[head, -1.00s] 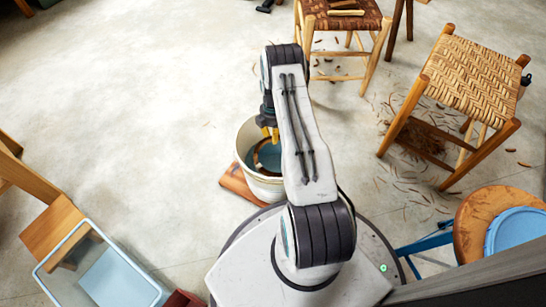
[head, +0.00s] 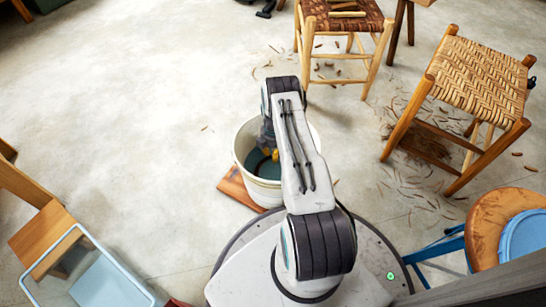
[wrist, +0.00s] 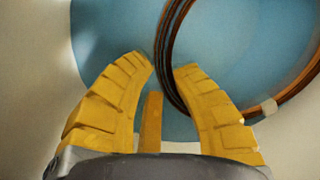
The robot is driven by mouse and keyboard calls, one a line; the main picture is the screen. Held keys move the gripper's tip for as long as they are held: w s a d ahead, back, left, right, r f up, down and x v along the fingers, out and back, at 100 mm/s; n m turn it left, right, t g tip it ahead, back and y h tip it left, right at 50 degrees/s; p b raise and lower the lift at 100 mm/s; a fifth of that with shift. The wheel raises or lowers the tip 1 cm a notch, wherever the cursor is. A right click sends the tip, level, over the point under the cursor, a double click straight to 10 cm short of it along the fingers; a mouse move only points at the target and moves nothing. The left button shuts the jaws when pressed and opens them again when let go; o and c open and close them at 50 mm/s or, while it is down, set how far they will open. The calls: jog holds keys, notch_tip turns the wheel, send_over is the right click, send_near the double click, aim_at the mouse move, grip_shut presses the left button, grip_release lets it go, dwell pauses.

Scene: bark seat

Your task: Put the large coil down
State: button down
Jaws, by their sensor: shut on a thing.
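The large coil (wrist: 164,45) is a ring of dark brown strands with a pale tie around it, in the wrist view. My gripper (wrist: 163,68) has its yellow fingers around the coil's near left edge, shut on it. Blue water or a blue floor shows behind the coil, inside a white bucket (head: 239,155). In the head view my gripper (head: 268,153) is down inside the bucket's mouth, and my arm covers the bucket's right part. The coil is hidden or too small to make out there. I cannot tell whether the coil touches the bucket's bottom.
The bucket stands on a reddish-brown board (head: 232,188). A clear bin (head: 142,279) is at the lower left by a wooden chair (head: 42,232). Woven stools (head: 480,80) and bark scraps are at the right. A round stool (head: 490,222) is at the lower right. Open floor lies left.

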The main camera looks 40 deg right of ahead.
jog(key=shift+f, duration=0.65)
jog(key=shift+f, duration=0.2)
jog(key=c, duration=1.1)
grip_release()
jog(key=shift+c, duration=0.2)
